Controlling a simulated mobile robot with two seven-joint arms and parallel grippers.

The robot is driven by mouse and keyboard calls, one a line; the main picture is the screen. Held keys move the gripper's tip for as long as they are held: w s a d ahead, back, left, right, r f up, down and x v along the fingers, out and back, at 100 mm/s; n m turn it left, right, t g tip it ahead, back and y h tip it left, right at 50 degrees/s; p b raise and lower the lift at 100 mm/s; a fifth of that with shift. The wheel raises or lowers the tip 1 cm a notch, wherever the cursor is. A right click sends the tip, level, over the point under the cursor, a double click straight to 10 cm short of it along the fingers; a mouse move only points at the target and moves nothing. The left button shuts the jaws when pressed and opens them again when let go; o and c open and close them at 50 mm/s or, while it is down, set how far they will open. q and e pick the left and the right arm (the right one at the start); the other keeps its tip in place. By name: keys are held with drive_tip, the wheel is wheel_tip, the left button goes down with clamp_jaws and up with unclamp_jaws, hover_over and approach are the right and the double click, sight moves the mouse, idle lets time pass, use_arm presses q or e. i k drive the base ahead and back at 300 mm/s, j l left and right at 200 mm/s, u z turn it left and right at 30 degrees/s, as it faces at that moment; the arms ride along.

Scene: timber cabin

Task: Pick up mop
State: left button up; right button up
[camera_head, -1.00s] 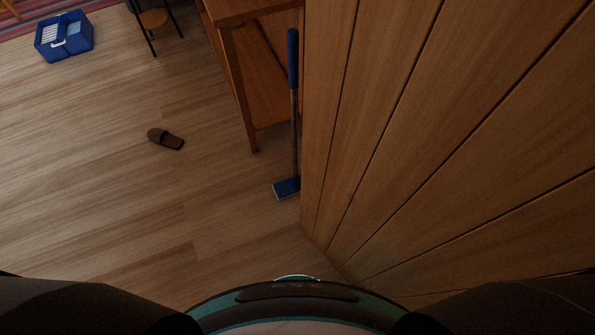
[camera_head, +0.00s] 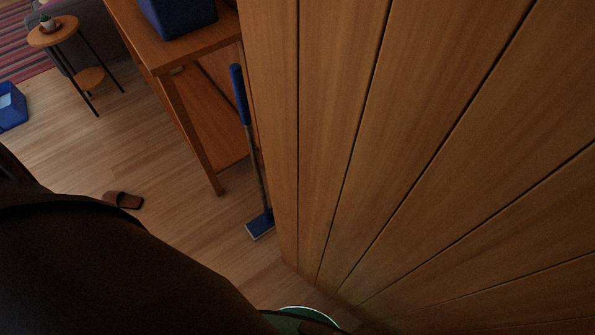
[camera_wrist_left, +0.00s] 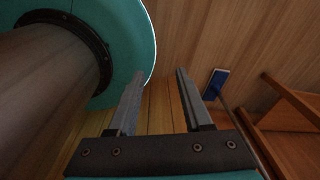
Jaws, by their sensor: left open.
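The mop (camera_head: 254,158) has a blue grip at the top, a thin pole and a flat blue head (camera_head: 261,225) on the floor. It stands nearly upright in the gap between the wooden table and the plank wall. In the left wrist view the blue mop head (camera_wrist_left: 215,84) shows to the right of my left gripper (camera_wrist_left: 160,73). That gripper is open, with nothing between its fingers, and apart from the mop. My dark left arm fills the lower left of the head view, but its gripper is not seen there. My right gripper is not in view.
The wooden table (camera_head: 210,38) with a blue box (camera_head: 178,17) stands close left of the mop. The plank wall (camera_head: 400,150) closes off the right. A brown slipper (camera_head: 123,200) lies on the floor. A small round table (camera_head: 53,32) and a blue container (camera_head: 10,106) are farther left.

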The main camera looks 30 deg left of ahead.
sight(260, 225)
drive_tip(key=j+z, duration=0.45)
drive_tip(key=j, duration=0.15)
drive_tip(key=j+z, duration=0.45)
drive_tip(key=j, duration=0.15)
drive_tip(key=k+j+z, duration=0.15)
drive_tip(key=j+z, duration=0.35)
